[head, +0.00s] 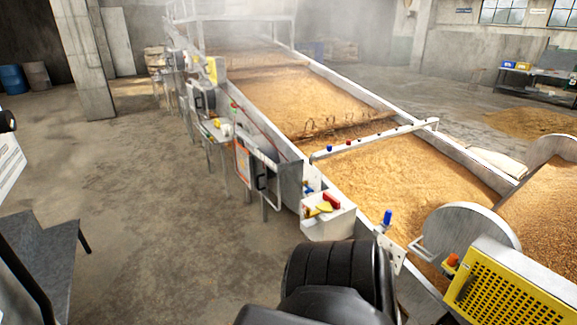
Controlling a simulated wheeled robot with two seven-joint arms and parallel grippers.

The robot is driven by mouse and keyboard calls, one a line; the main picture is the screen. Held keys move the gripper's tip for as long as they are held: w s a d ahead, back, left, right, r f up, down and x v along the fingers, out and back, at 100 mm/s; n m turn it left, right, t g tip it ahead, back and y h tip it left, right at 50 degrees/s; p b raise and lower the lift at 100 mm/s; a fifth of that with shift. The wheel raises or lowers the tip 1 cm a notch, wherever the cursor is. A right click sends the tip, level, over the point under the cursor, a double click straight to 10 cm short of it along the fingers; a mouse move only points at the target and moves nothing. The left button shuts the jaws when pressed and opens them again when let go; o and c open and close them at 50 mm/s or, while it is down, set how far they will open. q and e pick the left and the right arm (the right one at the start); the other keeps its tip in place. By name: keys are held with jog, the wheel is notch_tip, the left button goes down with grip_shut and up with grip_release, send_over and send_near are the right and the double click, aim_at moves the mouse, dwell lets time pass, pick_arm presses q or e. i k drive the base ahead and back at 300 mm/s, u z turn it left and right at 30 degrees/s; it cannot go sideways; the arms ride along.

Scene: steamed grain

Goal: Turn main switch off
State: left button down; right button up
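No control in the head view can be read as the main switch for certain. A grey electrical box with a dark handle and an orange label (258,168) is on the near side of the long grain bed. Further grey boxes (203,98) line the same side farther off. The on or off position of any switch is too small to tell. Neither of my grippers is in view.
The long metal bed (350,153) holds steaming grain. A yellow perforated guard (510,297) and a round drum (470,232) stand at the right. The concrete floor (150,200) left of the bed is clear. Grey steps (40,255) are at the lower left.

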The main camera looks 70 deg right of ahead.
aim_at(330, 200)
jog(key=z, duration=2.05)
jog(key=i, duration=2.05)
jog(key=z, duration=1.5)
